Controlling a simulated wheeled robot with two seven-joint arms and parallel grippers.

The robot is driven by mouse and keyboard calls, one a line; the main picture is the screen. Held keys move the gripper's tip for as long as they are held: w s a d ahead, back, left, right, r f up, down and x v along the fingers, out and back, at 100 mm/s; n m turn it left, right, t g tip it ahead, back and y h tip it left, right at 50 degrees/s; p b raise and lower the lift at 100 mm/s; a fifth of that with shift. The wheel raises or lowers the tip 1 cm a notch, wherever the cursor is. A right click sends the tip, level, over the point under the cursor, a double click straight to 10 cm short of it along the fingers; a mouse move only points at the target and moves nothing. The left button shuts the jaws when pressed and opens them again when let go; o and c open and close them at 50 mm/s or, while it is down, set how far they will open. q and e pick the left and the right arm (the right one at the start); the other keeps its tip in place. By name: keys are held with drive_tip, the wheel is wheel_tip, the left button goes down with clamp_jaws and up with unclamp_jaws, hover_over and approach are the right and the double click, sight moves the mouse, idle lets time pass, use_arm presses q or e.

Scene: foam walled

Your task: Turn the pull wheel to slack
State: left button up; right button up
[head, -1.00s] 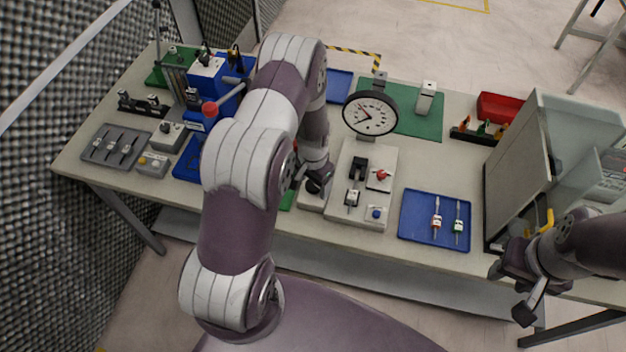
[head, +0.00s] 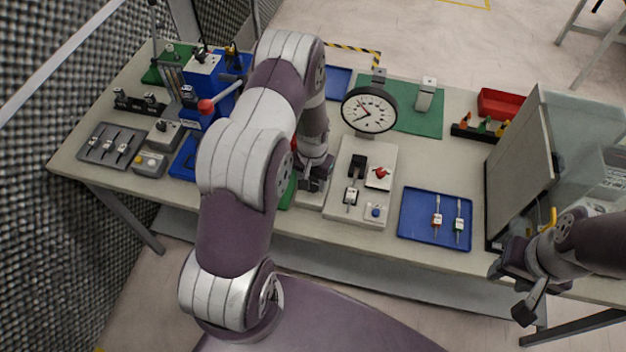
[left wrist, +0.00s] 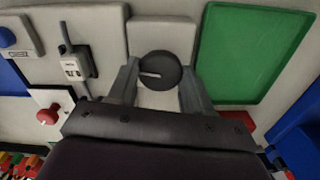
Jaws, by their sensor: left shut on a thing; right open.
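The pull wheel (left wrist: 160,71) is a dark round knob with a short white line, on a light grey block (left wrist: 162,35). In the left wrist view the line points left, roughly level. My left gripper (left wrist: 159,92) is shut on the wheel, one finger at each side. In the head view my left gripper (head: 314,184) is at the block (head: 310,199) left of the white fixture board and mostly hides the wheel. My right gripper (head: 509,292) is open and empty at the right, by the table's front edge.
A round dial gauge (head: 369,110) stands behind the white board (head: 371,214), which carries a red knob (head: 381,173) and a blue button (head: 376,211). A blue tray (head: 408,228) lies to its right. A grey cabinet (head: 520,165) stands near my right arm.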

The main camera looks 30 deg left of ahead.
use_arm(q)
drive_tip(key=n+b, duration=0.1)
drive_tip(key=n, duration=0.3)
drive_tip(key=shift+f+n, duration=0.1)
drive_tip(key=shift+n, duration=0.3)
drive_tip(key=n+b, duration=0.1)
drive_tip(key=n, duration=0.4)
drive_tip(key=n+b, duration=0.1)
drive_tip(key=n, duration=0.4)
drive_tip(key=shift+n, duration=0.4)
drive_tip(key=n+b, duration=0.1)
drive_tip(key=n, duration=0.3)
drive_tip(key=o, duration=1)
drive_tip(key=shift+r, duration=0.2)
drive_tip(key=shift+o, duration=0.2)
drive_tip(key=shift+d, duration=0.1)
